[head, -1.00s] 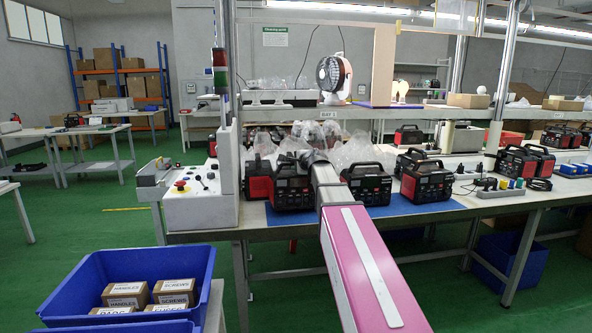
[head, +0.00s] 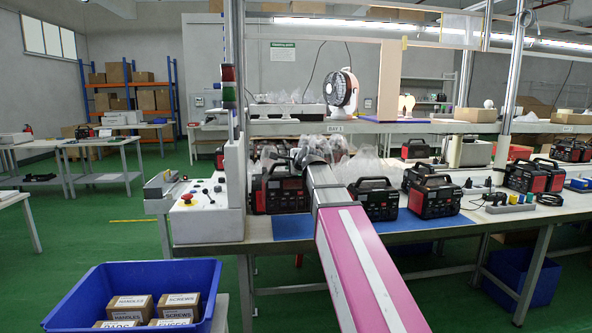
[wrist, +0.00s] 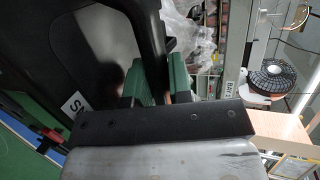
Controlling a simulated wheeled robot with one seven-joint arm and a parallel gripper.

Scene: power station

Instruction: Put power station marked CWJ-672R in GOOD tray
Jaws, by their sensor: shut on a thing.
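My gripper (head: 303,156) is shut on the dark handle of a black and red power station (head: 281,192), at the left end of the row on the bench. It holds this station slightly above the blue mat (head: 300,228). In the wrist view the green fingers of my gripper (wrist: 155,84) stand either side of the dark handle, and the large dark body beside them fills the left. Other black and red power stations stand to the right: one (head: 379,202), another (head: 435,199), and more farther right (head: 524,176). No model marking is readable. I see no tray marked GOOD.
A control box (head: 207,220) with a red button and a light tower stands close left. Clear plastic bags (head: 345,164) lie behind the stations. A shelf with a fan (head: 341,92) runs above. A blue bin (head: 92,293) of labelled boxes is at lower left.

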